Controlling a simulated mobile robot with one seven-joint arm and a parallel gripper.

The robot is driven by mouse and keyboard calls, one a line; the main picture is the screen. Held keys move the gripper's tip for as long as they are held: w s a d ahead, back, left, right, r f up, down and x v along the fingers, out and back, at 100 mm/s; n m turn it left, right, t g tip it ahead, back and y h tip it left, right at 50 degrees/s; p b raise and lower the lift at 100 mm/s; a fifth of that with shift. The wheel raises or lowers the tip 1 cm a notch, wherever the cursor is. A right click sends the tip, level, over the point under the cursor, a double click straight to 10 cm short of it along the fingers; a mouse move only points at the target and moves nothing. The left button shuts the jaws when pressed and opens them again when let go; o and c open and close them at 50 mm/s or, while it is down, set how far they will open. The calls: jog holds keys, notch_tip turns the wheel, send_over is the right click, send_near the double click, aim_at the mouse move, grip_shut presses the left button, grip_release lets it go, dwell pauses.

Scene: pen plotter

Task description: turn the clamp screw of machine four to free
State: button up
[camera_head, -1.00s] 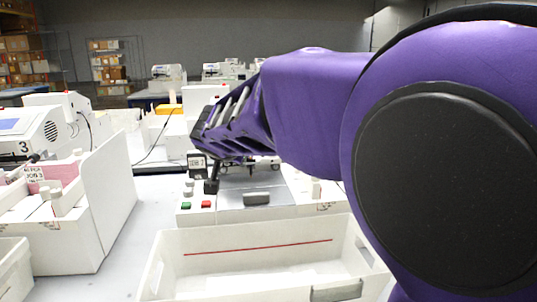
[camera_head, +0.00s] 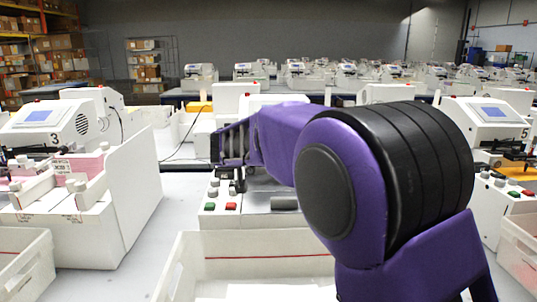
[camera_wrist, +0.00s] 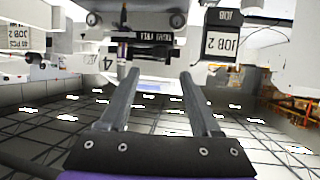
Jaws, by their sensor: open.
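Machine four stands in the middle of the head view, its white front panel (camera_head: 250,221) showing below my arm. Its upper part is largely hidden by my purple arm. In the wrist view the picture is upside down. An inverted figure 4 shows on a white part (camera_wrist: 107,62). A dark label strip (camera_wrist: 152,38), with small inverted lettering, lies just beyond the fingertips. My gripper (camera_wrist: 159,75) is open and empty, its two grey fingers apart and pointing toward the label strip. I cannot clearly make out the clamp screw or its setting.
Machine three (camera_head: 62,128) stands at the left, machine five (camera_head: 487,118) at the right. A white bin (camera_head: 262,243) stands in front of machine four. Green (camera_head: 210,206) and red (camera_head: 231,206) buttons sit on its panel. An inverted JOB 2 card (camera_wrist: 221,44) is close to the gripper.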

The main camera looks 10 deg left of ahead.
jog(key=p+x, duration=0.1)
jog(key=x, duration=0.7)
jog(key=shift+w+p, duration=0.15)
jog(key=shift+p, duration=0.25)
jog(key=shift+c, duration=0.2)
grip_shut()
